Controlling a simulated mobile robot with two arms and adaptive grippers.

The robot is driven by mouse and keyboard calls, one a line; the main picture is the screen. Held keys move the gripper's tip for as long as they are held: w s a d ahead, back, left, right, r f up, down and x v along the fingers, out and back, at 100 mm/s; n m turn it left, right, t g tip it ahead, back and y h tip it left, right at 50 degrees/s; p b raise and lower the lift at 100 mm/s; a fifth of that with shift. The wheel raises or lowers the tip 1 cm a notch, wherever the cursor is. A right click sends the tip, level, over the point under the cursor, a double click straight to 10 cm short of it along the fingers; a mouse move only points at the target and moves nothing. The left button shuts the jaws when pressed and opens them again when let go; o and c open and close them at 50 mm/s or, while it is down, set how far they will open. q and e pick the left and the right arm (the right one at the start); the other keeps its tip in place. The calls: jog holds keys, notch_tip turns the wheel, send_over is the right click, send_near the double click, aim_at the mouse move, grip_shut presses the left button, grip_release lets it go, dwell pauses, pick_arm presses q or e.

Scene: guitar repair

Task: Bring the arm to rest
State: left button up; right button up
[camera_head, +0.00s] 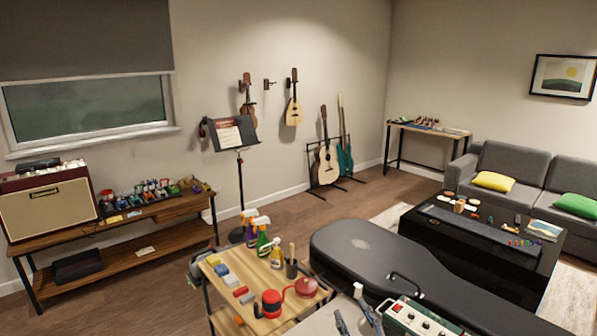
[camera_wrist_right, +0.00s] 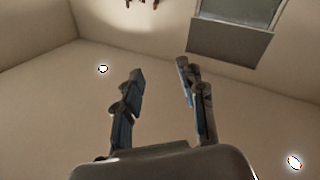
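My right gripper (camera_head: 350,308) shows at the bottom of the head view, in front of the black guitar case. In the right wrist view its two fingers (camera_wrist_right: 160,78) stand well apart with nothing between them. They point up towards bare wall and the ceiling corner. The gripper is open and empty. I cannot make out my left gripper in the head view.
A wooden cart (camera_head: 222,307) with spray bottles, a red kettle-like item and small blocks stands left of the right gripper. The black guitar case (camera_head: 375,255) and a green device (camera_head: 415,318) lie close by on its right. Open floor (camera_head: 290,215) lies beyond.

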jog(key=s+d+f+m+g+h, duration=0.4)
jog(key=s+d+f+m+h, duration=0.15)
jog(key=d+f, duration=0.2)
jog(key=s+d+f+g, duration=0.1)
jog(key=s+f+g, duration=0.3)
jog(key=s, duration=0.5)
jog(key=s+f+g, duration=0.3)
jog(key=s, duration=0.5)
jog(key=s+d+f+g, duration=0.1)
jog(key=s+f+g, duration=0.3)
jog(key=s, duration=0.5)
notch_tip(320, 180, down, 29)
jog(key=g+b, duration=0.1)
jog(key=b, duration=0.3)
jog(key=s+d+f+g+b, duration=0.1)
jog(key=s+d+f+b, duration=0.1)
jog(key=s+f, duration=1.6)
notch_tip(320, 180, down, 2)
jog(key=shift+d+f+n+b, duration=0.1)
jog(key=shift+d+n+b, duration=0.2)
jog(key=shift+n+b, duration=0.2)
